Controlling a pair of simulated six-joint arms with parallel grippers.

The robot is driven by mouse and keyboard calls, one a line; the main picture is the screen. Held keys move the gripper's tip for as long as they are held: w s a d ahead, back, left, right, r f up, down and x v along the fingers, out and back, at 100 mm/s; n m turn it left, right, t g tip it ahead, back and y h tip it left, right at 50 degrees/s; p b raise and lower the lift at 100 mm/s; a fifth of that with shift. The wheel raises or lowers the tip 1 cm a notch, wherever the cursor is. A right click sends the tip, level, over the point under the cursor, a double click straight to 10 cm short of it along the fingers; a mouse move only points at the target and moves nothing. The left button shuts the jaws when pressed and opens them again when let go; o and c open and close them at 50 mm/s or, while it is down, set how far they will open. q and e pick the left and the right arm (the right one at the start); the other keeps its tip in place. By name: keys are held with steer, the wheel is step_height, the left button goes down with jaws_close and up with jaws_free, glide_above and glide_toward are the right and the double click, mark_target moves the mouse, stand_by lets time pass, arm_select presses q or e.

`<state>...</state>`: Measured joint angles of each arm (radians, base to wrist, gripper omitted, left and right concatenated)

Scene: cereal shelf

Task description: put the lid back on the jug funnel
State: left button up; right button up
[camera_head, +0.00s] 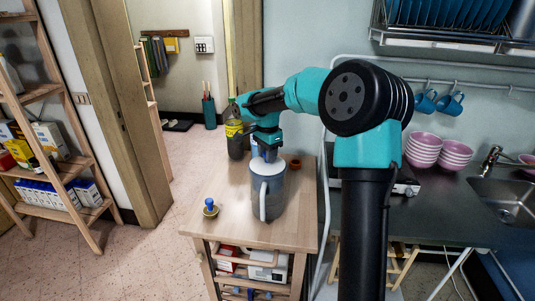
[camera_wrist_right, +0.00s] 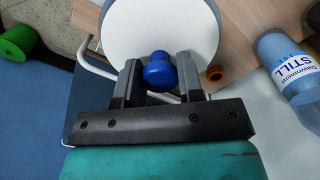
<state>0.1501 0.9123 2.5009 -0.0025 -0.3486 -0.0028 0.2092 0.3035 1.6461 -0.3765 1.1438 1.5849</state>
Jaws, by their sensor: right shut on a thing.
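The jug (camera_head: 272,203) stands upright on the wooden table. It has a grey-blue body, a pale handle and a white top. My right gripper (camera_head: 266,146) is above the jug's top, pointing down. In the right wrist view the right gripper (camera_wrist_right: 159,68) is shut on a blue knob (camera_wrist_right: 158,71), which I take to be the lid's. A large white disc (camera_wrist_right: 160,25), apparently the jug's top, shows behind the knob. Whether the knob's lid touches it is hidden. My left gripper is not in view.
A small blue-topped item (camera_head: 210,207) stands left of the jug. An orange-brown ring (camera_head: 295,163) lies behind it, right. A dark bottle with a yellow label (camera_head: 235,140) stands at the table's back left. The table's front left is mostly clear. Pink bowls (camera_head: 424,149) sit on the counter.

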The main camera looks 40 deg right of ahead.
stand_by(0.7)
steer(key=o, duration=1.5)
steer(key=shift+r, duration=0.1)
steer(key=shift+r, duration=3.4)
steer(key=shift+c, duration=0.4)
jaws_close()
steer(key=shift+f, duration=2.5)
